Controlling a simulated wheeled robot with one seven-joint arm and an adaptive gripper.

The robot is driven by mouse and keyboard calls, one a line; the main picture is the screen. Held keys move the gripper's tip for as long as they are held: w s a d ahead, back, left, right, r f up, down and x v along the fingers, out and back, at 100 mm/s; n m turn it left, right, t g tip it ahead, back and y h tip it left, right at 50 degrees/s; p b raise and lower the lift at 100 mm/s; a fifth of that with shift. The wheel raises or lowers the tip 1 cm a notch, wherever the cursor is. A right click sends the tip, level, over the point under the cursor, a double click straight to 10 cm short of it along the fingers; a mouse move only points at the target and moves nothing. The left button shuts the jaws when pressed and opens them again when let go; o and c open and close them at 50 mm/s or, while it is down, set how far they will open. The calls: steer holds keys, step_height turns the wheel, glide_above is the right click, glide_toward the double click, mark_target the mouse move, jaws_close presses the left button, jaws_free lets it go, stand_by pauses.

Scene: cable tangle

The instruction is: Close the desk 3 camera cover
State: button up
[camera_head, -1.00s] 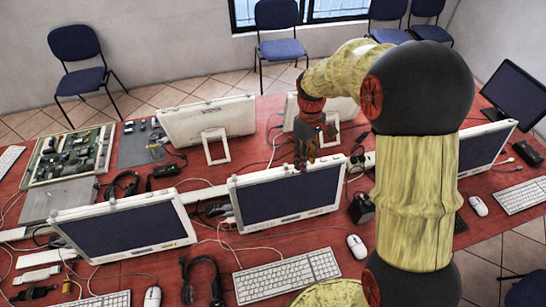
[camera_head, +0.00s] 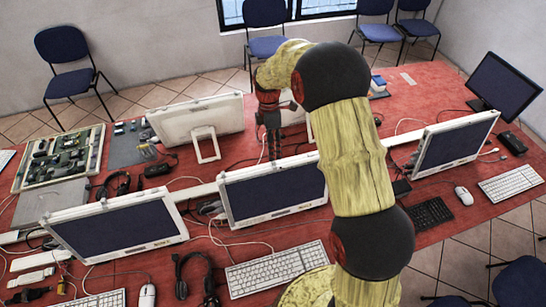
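Small webcams sit on the top edges of the white-framed monitors. One small webcam (camera_head: 103,203) shows on the left monitor (camera_head: 120,225). I cannot tell which monitor is desk 3, nor whether any camera cover is open or closed. My gripper (camera_head: 274,150) points down at the top edge of the middle monitor (camera_head: 272,192), near its centre. It hides that part of the edge, and I cannot tell whether it touches. Its fingers are dark and small here, and I cannot see whether they are apart. My yellow arm reaches over from the right.
The red table (camera_head: 440,82) carries keyboards, mice and loose cables. A white monitor (camera_head: 198,120) stands behind, seen from its back. Another monitor (camera_head: 455,142) stands right of my arm. An open circuit board case (camera_head: 62,158) lies at the left. Blue chairs (camera_head: 66,58) stand beyond the table.

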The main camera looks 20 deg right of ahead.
steer(key=shift+x, duration=2.1)
jaws_close()
